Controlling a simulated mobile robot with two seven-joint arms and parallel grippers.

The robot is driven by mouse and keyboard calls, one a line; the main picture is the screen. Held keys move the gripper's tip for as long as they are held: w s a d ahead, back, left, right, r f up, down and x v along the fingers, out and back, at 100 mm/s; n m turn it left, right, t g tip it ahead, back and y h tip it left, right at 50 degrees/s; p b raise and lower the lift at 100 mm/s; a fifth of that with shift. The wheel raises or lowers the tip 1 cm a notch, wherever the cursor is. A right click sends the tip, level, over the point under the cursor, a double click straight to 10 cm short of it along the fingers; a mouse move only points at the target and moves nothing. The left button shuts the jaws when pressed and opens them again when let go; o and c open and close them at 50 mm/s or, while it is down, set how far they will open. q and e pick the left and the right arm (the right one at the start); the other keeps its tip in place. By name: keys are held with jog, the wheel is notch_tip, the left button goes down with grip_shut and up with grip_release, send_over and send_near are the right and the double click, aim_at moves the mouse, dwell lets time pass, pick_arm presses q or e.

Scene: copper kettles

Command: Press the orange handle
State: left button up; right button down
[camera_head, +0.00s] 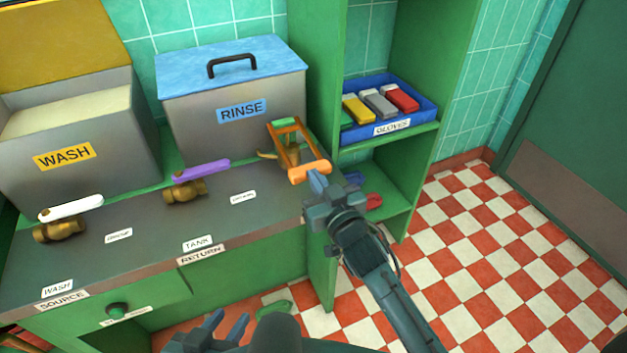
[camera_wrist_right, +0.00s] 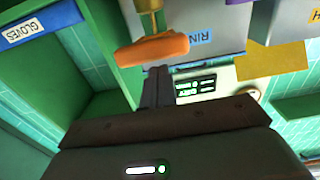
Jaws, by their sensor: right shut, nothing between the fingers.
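The orange handle (camera_head: 309,172) is a U-shaped lever on a brass valve at the right end of the counter. It is tilted, with its grip bar toward me. In the right wrist view the orange handle (camera_wrist_right: 152,50) is just beyond the fingertips. My right gripper (camera_head: 317,183) is shut and empty, its tips right at the grip bar; I cannot tell if they touch. It also shows in the right wrist view (camera_wrist_right: 157,72). My left gripper (camera_head: 226,324) is low at the bottom of the head view, apart from the handle, its fingers spread.
A white lever (camera_head: 71,208) and a purple lever (camera_head: 201,170) sit on brass valves along the counter (camera_head: 150,235). The WASH bin (camera_head: 66,135) and RINSE bin (camera_head: 235,115) stand behind. A blue glove tray (camera_head: 425,117) is on the right shelf. The tiled floor at right is clear.

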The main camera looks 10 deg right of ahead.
jog(key=f+v, duration=0.1)
jog(key=v, duration=0.8)
jog(key=shift+f, duration=0.35)
jog(key=shift+f, duration=0.1)
dwell(1.7)
